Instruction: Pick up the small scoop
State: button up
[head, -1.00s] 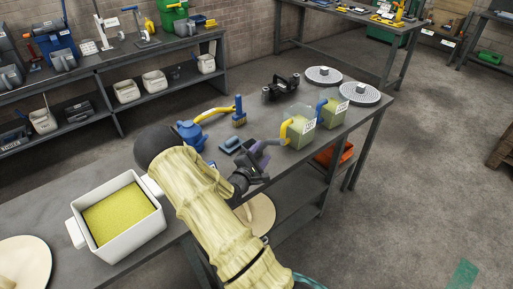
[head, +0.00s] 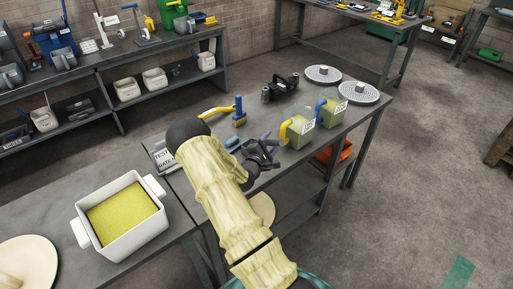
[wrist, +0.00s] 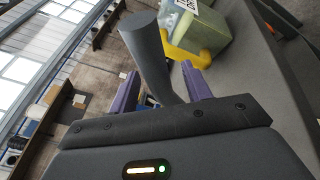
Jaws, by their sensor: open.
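My gripper (head: 263,153), with purple fingers, is open low over the table beside the jugs. In the wrist view a plain grey rounded bar (wrist: 150,55), like a handle, passes between the two spread fingers (wrist: 160,88). I cannot tell whether it belongs to the small scoop, as its other end is hidden behind the gripper body. A yellow handle (head: 216,111) lies left of the blue brush; what it joins is hidden behind my arm. A small blue item (head: 231,142) lies left of the gripper.
Two green-filled jugs, one with a yellow handle (head: 299,131) and one with a blue handle (head: 332,110), stand close right of the gripper. A blue brush (head: 239,112), black device (head: 280,87) and two round sieves (head: 358,92) stand behind. A white tub (head: 115,212) is at left.

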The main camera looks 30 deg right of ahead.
dwell(0.5)
grip_shut()
jog(key=shift+r, duration=0.1)
notch_tip(320, 180, up, 10)
jog(key=shift+f+b, duration=0.1)
jog(key=shift+b, duration=0.8)
jog(key=c, duration=0.8)
grip_release()
grip_shut()
